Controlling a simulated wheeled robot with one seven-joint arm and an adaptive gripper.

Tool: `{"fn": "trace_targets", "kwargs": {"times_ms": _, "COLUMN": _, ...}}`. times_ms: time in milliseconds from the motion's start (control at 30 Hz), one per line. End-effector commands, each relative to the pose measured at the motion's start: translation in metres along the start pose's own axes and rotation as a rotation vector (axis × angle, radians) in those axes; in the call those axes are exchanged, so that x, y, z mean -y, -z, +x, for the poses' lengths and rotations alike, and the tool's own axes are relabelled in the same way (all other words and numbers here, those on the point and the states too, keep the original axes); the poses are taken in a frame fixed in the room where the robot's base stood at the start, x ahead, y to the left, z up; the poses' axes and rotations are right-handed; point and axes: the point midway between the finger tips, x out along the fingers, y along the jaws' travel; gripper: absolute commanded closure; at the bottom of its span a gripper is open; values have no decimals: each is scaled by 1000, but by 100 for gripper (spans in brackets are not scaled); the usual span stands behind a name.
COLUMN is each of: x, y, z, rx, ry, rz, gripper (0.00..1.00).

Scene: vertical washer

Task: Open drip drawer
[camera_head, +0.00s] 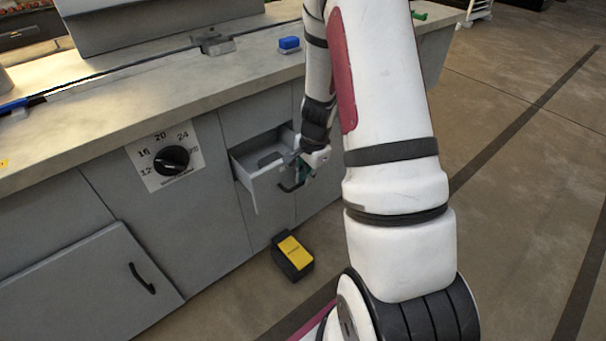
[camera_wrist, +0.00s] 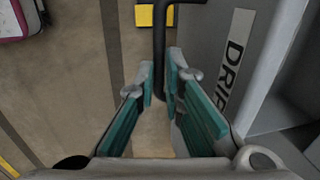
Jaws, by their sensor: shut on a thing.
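The grey drip drawer (camera_head: 257,188) stands pulled out of the cabinet front in the head view, with its inside showing from above. In the wrist view its front panel (camera_wrist: 213,50) carries a label reading "DRIP", partly cut off. A black bar handle (camera_wrist: 159,45) sits on that front, and it also shows in the head view (camera_head: 289,187). My gripper (camera_wrist: 160,85) has its green-padded fingers on either side of the handle's end and is shut on it. In the head view my gripper (camera_head: 302,170) is at the drawer's right side, partly hidden by my wrist.
A dial (camera_head: 171,160) with numbers is left of the drawer. A cabinet door with a black handle (camera_head: 141,279) is at lower left. A black and yellow box (camera_head: 292,257) lies on the floor below the drawer. A blue block (camera_head: 289,44) sits on the counter (camera_head: 150,100). Floor at right is clear.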

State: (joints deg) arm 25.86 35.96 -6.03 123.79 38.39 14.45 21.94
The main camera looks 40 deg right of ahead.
Motion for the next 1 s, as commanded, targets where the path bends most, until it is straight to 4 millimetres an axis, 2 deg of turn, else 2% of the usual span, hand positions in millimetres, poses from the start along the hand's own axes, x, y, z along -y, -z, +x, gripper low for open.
{"fn": "trace_targets", "kwargs": {"times_ms": 100, "x": -12, "y": 0, "z": -1, "rx": 1, "ry": 1, "rz": 2, "gripper": 100}}
{"fn": "trace_targets", "kwargs": {"times_ms": 300, "x": -24, "y": 0, "z": -4, "rx": 1, "ry": 1, "rz": 1, "gripper": 100}}
{"fn": "trace_targets", "kwargs": {"times_ms": 700, "x": -26, "y": -1, "z": -5, "rx": 1, "ry": 0, "rz": 0, "gripper": 100}}
{"fn": "trace_targets", "kwargs": {"times_ms": 733, "x": -26, "y": -1, "z": -5, "rx": 1, "ry": 0, "rz": 0, "gripper": 86}}
{"fn": "trace_targets", "kwargs": {"times_ms": 800, "x": -26, "y": -1, "z": -5, "rx": 1, "ry": 0, "rz": 0, "gripper": 70}}
{"fn": "trace_targets", "kwargs": {"times_ms": 1000, "x": -26, "y": -1, "z": -5, "rx": 1, "ry": 0, "rz": 0, "gripper": 70}}
